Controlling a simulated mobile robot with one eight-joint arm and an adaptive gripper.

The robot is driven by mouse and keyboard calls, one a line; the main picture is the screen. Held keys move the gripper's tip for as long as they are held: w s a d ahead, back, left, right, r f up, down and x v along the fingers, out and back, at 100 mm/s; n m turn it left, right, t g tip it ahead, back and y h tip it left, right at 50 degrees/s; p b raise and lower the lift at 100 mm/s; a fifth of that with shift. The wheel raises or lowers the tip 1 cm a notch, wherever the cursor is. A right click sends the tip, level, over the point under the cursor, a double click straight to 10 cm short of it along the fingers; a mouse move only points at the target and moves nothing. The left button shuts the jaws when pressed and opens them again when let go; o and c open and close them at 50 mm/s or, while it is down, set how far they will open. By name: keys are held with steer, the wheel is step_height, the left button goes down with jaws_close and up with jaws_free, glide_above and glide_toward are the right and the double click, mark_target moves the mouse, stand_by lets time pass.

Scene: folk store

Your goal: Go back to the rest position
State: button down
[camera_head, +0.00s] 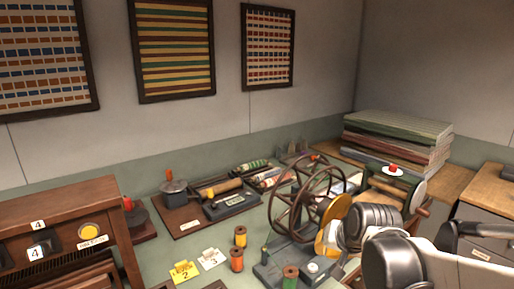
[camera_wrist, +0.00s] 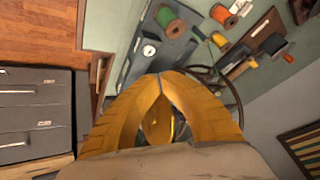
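My gripper (camera_wrist: 160,78) fills the lower middle of the wrist view. Its two yellow fingers meet at the tips, and I see nothing held between them. In the head view my gripper (camera_head: 330,238) is at the lower right, in front of the spoked wheel (camera_head: 303,200) of a winding device and above the green table. Part of the wheel is hidden behind my gripper. My arm reaches in from the lower right corner. I cannot tell whether the fingers touch the device.
A wooden cabinet (camera_head: 60,215) is at left. Stacked cloth (camera_head: 398,138) lies at back right. Number cards (camera_head: 184,270) lie in front. Grey drawers (camera_wrist: 35,115) show in the wrist view.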

steer(key=s+r+n, duration=0.1)
steer(key=s+n, duration=0.2)
steer(key=s, duration=1.5)
steer(key=shift+s+d+n+h, duration=0.25)
steer(key=shift+d+n+h, duration=0.1)
steer(key=shift+n+h, duration=0.05)
